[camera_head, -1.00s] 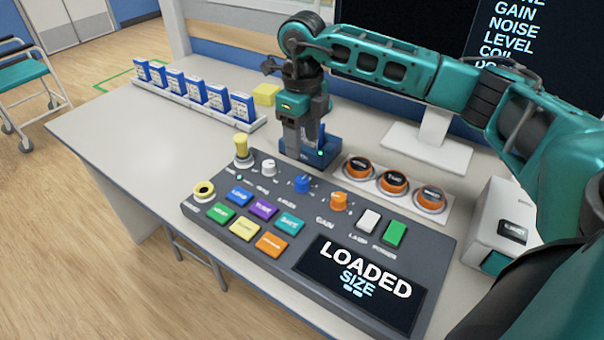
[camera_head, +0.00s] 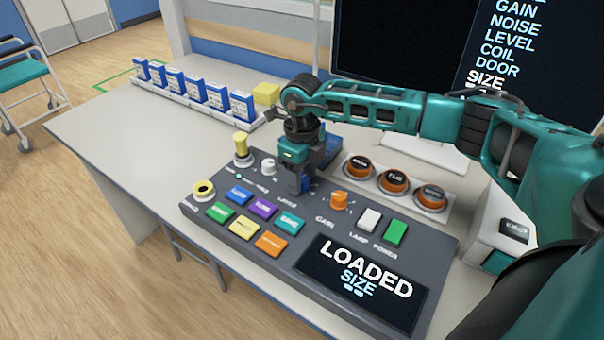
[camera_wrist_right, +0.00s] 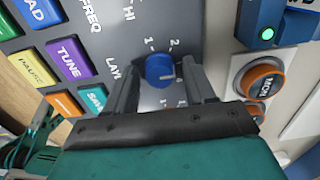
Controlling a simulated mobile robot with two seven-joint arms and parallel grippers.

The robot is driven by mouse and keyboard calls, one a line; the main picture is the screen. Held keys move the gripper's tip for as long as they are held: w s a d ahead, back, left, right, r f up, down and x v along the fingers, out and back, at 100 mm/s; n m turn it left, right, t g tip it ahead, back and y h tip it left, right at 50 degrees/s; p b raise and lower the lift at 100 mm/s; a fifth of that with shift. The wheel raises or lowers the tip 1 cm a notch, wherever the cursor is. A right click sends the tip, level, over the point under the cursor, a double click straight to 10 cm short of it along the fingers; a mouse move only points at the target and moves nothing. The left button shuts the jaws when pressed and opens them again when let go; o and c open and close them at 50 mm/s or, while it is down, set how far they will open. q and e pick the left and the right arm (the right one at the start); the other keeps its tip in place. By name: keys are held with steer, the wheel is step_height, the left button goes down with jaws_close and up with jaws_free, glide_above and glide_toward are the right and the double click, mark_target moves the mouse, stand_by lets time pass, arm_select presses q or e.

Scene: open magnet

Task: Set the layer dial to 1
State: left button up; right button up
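The layer dial is a blue round knob on the grey console (camera_head: 325,222). In the right wrist view the layer dial (camera_wrist_right: 159,70) sits between my two fingers, with printed 1 and 2 above it and a pale pointer mark toward its right side. In the head view the dial (camera_head: 306,184) is mostly hidden by my right gripper (camera_head: 298,190), which points down over it. The right gripper (camera_wrist_right: 165,88) is open, with a finger on each side of the dial and visible gaps. My left gripper is not in view.
An orange gain dial (camera_head: 339,200) and a white knob (camera_head: 268,167) flank the layer dial. Coloured buttons (camera_head: 263,207) lie in front. The console screen (camera_head: 360,282) reads LOADED, SIZE.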

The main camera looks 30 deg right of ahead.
steer(key=c, duration=1)
steer(key=shift+o, duration=0.2)
